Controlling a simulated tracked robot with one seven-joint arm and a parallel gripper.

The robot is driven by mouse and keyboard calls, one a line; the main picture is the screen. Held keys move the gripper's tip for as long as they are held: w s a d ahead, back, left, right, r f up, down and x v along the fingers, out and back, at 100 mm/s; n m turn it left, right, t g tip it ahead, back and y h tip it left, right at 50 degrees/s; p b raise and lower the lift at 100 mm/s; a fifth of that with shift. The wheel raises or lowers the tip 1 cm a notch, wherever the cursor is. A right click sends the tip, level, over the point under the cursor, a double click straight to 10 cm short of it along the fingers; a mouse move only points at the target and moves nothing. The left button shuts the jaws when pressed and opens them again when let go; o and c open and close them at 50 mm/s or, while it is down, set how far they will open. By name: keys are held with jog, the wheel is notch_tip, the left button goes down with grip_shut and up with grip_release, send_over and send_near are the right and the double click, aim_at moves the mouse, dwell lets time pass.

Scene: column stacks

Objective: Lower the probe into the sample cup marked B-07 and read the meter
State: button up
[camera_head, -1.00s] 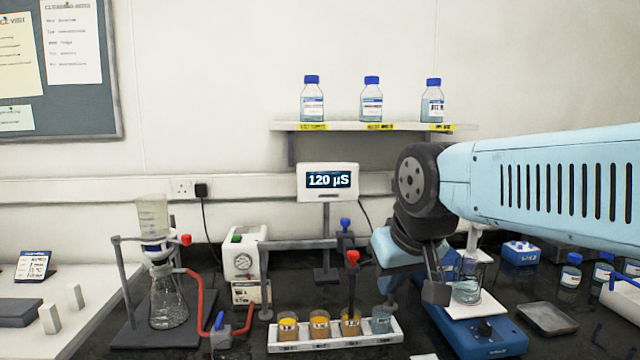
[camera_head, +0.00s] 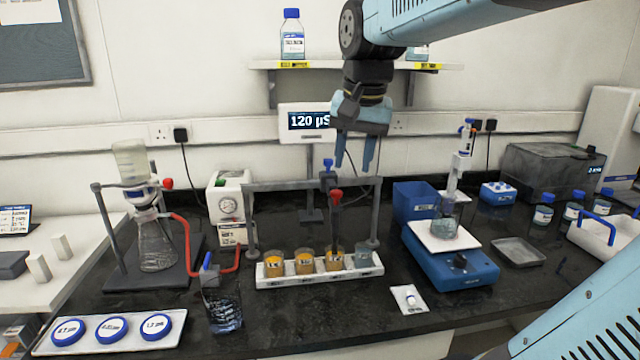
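The meter (camera_head: 308,121) on a stand reads 120 µS; my gripper partly overlaps its right edge. The cup labels are too small to read, so I cannot tell which is B-07. The dark probe (camera_head: 335,228) with a red knob hangs from a grey gantry (camera_head: 300,185) over the third cup (camera_head: 334,260); I cannot tell whether its tip is in the liquid. My gripper (camera_head: 356,160) points down above the gantry, its fingers apart and empty.
A blue stirrer (camera_head: 455,268) with a beaker stands right of the rack. A flask on a stand (camera_head: 155,240) with red tubing is left. A shelf (camera_head: 350,65) is above.

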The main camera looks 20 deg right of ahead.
aim_at(336, 191)
jog(key=w+r+m+g, duration=0.3)
jog(key=w+m, duration=0.2)
jog(key=w, duration=0.5)
jog(key=f, duration=1.3)
jog(key=shift+d+f, duration=0.2)
jog(key=shift+d, duration=0.2)
jog(key=shift+c, duration=0.2)
grip_shut()
